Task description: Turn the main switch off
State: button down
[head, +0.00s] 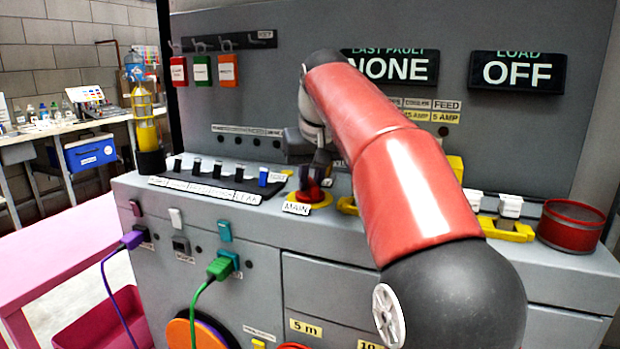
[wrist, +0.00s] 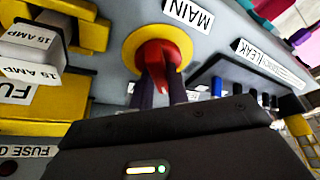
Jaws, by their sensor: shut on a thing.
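The main switch (head: 312,190) is a red knob on a round yellow plate, on the grey console ledge beside a white MAIN label (head: 296,208). In the wrist view the red knob (wrist: 158,56) stands in its yellow ring (wrist: 133,45), with the MAIN label (wrist: 188,14) above it. My gripper (head: 318,178) is over the switch, its dark fingers (wrist: 163,88) shut on the red knob. The fingers hide part of the knob. A display panel (head: 517,73) reads LOAD OFF, and another (head: 390,68) reads NONE under LAST FAULT.
A row of black toggles with one blue toggle (head: 263,177) stands left of the switch. Yellow fuse holders (head: 506,229) and a red round tin (head: 571,225) are to the right. Purple and green plugs (head: 220,268) hang on the console front. My arm covers the middle.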

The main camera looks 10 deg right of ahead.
jog(key=n+y, duration=0.1)
jog(key=n, duration=0.1)
jog(key=n+y, duration=0.1)
jog(key=n, duration=0.2)
jog(key=shift+w+d+n+g, duration=0.1)
jog(key=shift+d+n+g, duration=0.05)
jog(key=shift+n+g, duration=0.15)
jog(key=shift+n+g+y, duration=0.6)
jog(key=shift+n+y, duration=0.1)
jog(key=shift+n, duration=1.5)
jog(key=c, duration=1.4)
grip_release()
jog(key=shift+o, duration=0.2)
